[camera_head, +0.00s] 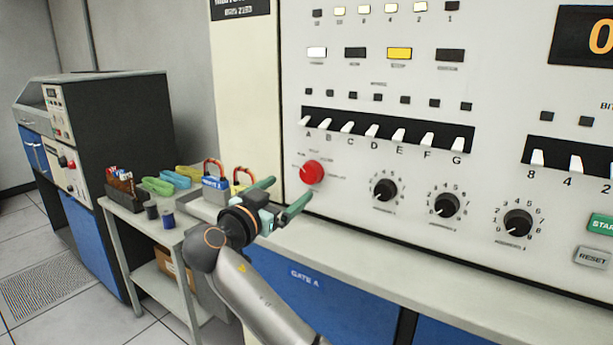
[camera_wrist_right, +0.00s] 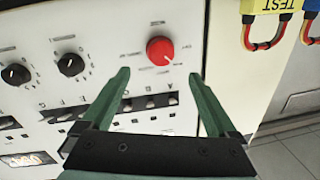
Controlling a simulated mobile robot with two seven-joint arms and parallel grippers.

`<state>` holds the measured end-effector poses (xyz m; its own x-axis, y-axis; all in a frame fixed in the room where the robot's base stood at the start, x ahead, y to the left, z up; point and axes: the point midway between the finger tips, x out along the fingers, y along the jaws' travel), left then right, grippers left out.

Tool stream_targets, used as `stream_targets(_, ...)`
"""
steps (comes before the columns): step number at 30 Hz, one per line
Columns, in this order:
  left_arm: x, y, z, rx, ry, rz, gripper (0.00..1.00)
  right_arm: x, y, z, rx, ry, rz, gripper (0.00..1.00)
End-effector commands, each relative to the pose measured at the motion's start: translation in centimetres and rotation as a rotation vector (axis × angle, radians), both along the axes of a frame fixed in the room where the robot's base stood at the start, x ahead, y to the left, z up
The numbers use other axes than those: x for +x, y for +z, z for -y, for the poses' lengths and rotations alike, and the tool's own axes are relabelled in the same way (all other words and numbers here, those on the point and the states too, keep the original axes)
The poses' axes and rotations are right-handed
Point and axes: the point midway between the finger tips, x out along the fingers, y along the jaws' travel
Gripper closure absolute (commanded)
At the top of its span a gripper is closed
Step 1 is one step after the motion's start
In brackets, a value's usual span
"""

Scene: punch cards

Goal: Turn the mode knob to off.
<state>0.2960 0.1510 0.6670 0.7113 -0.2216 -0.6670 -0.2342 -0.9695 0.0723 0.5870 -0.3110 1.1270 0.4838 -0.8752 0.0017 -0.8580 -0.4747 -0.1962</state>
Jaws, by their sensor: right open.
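The red mode knob (camera_head: 312,172) is on the cream console panel, below the left end of the lettered switch row. Small labels ring it, too small to read. In the right wrist view the red knob (camera_wrist_right: 160,50) lies beyond the fingertips, between their lines. My right gripper (camera_head: 285,192) is in front of the panel, just left of and below the knob, with its green fingers apart. In the right wrist view the open gripper (camera_wrist_right: 160,75) holds nothing and is apart from the knob. My left gripper does not show.
Three black dials (camera_head: 445,205) sit right of the knob. White lettered switches (camera_head: 372,131) are above it. A ledge (camera_head: 400,255) runs below the panel. At left, a small table (camera_head: 160,225) carries padlocks (camera_head: 216,184), coloured bands and dark spools.

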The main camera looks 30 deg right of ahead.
Motion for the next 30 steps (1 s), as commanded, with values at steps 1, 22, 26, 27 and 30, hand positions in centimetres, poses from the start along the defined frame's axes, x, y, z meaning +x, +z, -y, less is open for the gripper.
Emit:
stream_targets(1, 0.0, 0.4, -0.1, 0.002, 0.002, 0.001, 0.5, 0.5, 0.3, 1.2, -0.004, -0.005, -0.002, 0.06)
stream_targets(22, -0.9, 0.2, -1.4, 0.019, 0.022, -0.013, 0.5, 4.4, -0.1, 7.9, 0.0, 0.002, -0.003, 0.06)
stream_targets(26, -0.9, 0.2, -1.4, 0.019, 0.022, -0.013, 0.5, 4.4, -0.1, 7.9, 0.0, 0.002, -0.003, 0.06)
stream_targets(27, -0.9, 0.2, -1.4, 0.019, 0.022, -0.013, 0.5, 4.4, -0.1, 7.9, 0.0, 0.002, -0.003, 0.11)
stream_targets(30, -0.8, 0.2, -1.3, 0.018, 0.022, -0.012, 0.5, 4.4, -0.1, 7.8, 0.0, 0.002, -0.003, 0.22)
